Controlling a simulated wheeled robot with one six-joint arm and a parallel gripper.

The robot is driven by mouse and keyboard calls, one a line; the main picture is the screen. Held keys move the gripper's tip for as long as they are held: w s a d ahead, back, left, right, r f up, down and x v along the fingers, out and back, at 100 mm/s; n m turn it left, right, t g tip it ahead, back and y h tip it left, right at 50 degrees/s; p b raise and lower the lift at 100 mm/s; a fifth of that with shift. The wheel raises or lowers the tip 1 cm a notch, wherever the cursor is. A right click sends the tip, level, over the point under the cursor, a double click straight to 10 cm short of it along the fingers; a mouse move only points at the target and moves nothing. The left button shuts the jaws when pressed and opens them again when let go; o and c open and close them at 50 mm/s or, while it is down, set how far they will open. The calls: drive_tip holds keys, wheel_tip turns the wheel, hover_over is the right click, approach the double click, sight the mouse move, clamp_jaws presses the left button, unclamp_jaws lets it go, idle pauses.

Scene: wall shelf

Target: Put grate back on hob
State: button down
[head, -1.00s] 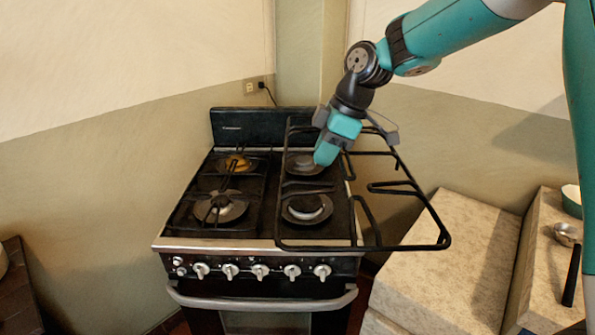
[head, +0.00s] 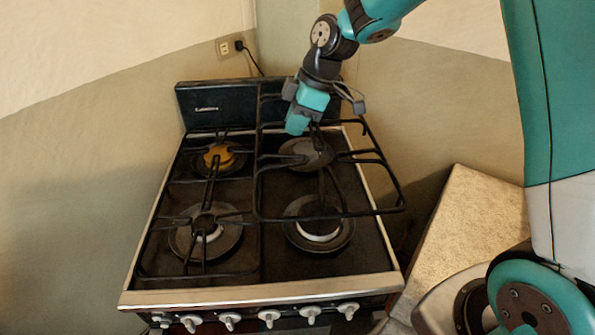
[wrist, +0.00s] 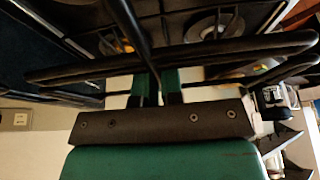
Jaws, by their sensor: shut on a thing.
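The loose black wire grate (head: 330,214) hangs over the right half of the hob (head: 283,268) in the head view. It appears raised above the surface, and its right side reaches past the hob's right edge. My gripper (head: 297,128) is shut on a bar of this grate, over the back right burner (head: 308,154). The front right burner (head: 319,233) shows below the grate's front bar. In the wrist view, my gripper's fingers (wrist: 158,85) hold the grate's dark bars (wrist: 200,52), which cross the picture. The exact gap between grate and hob is unclear.
Another grate (head: 195,276) lies on the hob's left half over two burners. The stove's dark back panel (head: 220,105) stands behind, close to the grate's rear. A pale stone counter (head: 455,235) lies to the right. Knobs (head: 270,316) line the front.

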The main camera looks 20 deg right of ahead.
wheel_tip(320, 180, down, 14)
drive_tip(key=shift+r+p, duration=0.1)
drive_tip(key=shift+p, duration=0.85)
drive_tip(key=shift+f, duration=0.2)
drive_tip(key=c, duration=1.3)
unclamp_jaws()
drive_tip(key=shift+o, duration=0.2)
drive_tip(key=shift+r, duration=0.15)
